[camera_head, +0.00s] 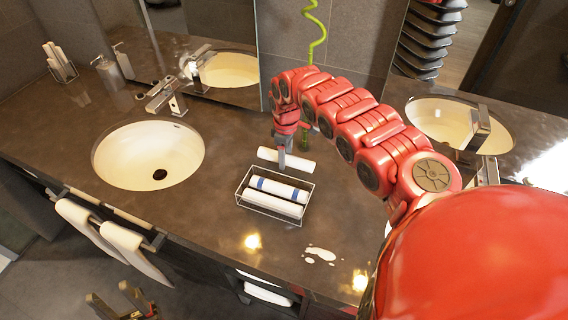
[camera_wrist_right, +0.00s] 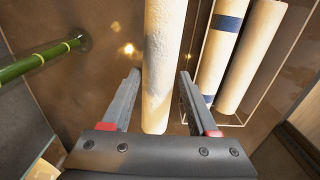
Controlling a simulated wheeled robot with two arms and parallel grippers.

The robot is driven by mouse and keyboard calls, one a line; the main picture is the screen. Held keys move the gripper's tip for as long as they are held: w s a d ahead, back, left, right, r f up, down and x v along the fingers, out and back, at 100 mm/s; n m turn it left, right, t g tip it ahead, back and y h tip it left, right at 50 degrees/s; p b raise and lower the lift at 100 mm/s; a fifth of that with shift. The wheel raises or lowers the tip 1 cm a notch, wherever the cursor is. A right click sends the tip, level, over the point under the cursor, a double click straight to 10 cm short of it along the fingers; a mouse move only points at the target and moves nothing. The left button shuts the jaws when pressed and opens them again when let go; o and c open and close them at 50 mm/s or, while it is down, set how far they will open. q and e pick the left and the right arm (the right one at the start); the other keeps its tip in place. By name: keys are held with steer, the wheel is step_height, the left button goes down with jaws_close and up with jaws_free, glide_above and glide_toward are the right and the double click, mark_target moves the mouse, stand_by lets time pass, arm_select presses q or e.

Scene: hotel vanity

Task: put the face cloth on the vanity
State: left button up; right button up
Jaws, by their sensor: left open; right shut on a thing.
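A white rolled face cloth (camera_head: 297,162) is at the vanity counter (camera_head: 225,218), just behind the wire basket. In the right wrist view the cloth (camera_wrist_right: 160,50) runs lengthwise between the two fingers of my right gripper (camera_wrist_right: 159,78). My right gripper (camera_head: 282,157) is shut on it from above. I cannot tell whether the cloth touches the counter or hangs just over it. My left gripper (camera_head: 113,298) is open and empty, low at the bottom left, in front of and below the counter edge.
The wire basket (camera_head: 240,201) holds rolled cloths, one with blue bands (camera_head: 279,188). A green bamboo stem (camera_wrist_right: 40,60) stands near the held cloth. A sink (camera_head: 148,155) lies to the left. White spilled patches (camera_head: 319,255) are at the front. Towels (camera_head: 110,240) hang at the counter's front.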

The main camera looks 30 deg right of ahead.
step_height(320, 180, down, 4)
steer(key=shift+w+r+p, duration=0.1)
steer(key=shift+r+p, duration=0.1)
steer(key=shift+p, duration=0.2)
steer(key=shift+d+f, duration=0.1)
steer(key=shift+f, duration=0.3)
steer(key=o, duration=0.9)
steer(key=shift+f, duration=0.2)
steer(key=shift+o, duration=0.8)
steer(key=shift+r, duration=0.15)
